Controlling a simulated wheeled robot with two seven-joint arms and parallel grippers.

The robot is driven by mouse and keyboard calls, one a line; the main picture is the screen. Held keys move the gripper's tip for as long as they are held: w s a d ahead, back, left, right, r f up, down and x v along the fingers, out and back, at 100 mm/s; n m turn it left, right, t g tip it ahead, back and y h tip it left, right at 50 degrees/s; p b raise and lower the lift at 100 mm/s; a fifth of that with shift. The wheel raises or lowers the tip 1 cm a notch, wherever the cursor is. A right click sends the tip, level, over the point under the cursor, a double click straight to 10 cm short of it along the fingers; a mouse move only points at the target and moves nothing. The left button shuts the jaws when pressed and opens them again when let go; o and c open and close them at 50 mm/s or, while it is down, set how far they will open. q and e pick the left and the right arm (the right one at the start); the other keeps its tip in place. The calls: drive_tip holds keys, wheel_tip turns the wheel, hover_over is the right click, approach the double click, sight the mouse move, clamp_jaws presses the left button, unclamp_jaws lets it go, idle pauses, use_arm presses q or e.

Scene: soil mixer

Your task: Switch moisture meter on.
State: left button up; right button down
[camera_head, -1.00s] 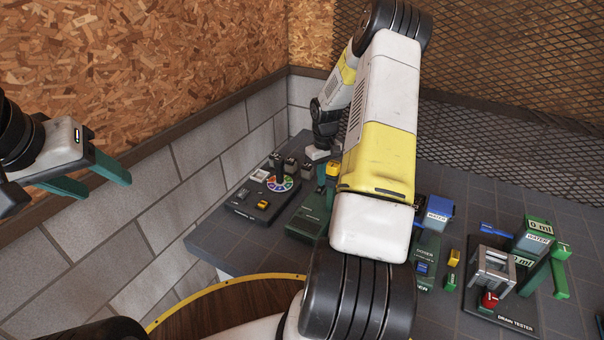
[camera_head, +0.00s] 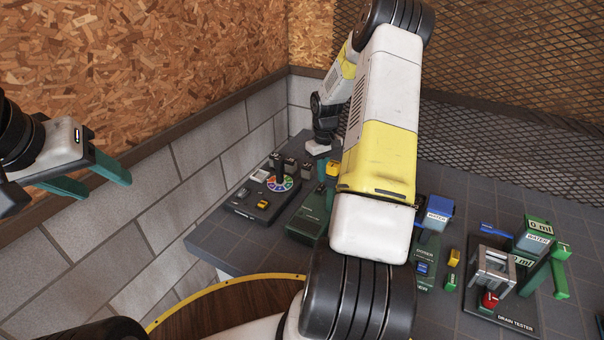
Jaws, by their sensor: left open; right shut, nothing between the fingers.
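A green device (camera_head: 425,258) marked POWER, with a blue switch (camera_head: 422,269), stands right of my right forearm. The end of its front label reads like "TER", so it may be the moisture meter; the arm hides its left part. The switch position cannot be read. My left gripper (camera_head: 97,177) is open and empty at the left, in front of the block wall and away from the table.
A black panel (camera_head: 240,205) with a coloured dial and yellow switch is at the table's left. Another green device (camera_head: 305,222) lies beside it. Mesh and walls close the back.

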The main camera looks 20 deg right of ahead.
drive_tip(key=shift+r, duration=2.2)
wheel_tip(320, 180, up, 11)
drive_tip(key=t, duration=0.1)
hover_over(322, 186)
drive_tip(key=s+a, duration=0.3)
drive_tip(key=a, duration=0.3)
drive_tip(key=s+a+r+t, duration=0.2)
drive_tip(key=s+a+r, duration=0.4)
drive_tip(key=r, duration=0.3)
drive_tip(key=s+a+r+t, duration=0.1)
drive_tip(key=s+a+r, duration=0.1)
drive_tip(key=s, duration=0.3)
drive_tip(key=s+a+r+m+t+y, duration=0.1)
drive_tip(key=s+a+r, duration=0.1)
drive_tip(key=s+a, duration=0.2)
drive_tip(key=s+a+r+t+y, duration=0.1)
drive_tip(key=s+a+r, duration=0.1)
drive_tip(key=s, duration=0.5)
drive_tip(key=shift+s+a+r, duration=0.25)
drive_tip(key=shift+s+a, duration=0.05)
drive_tip(key=shift+a, duration=0.5)
drive_tip(key=shift+w, duration=0.1)
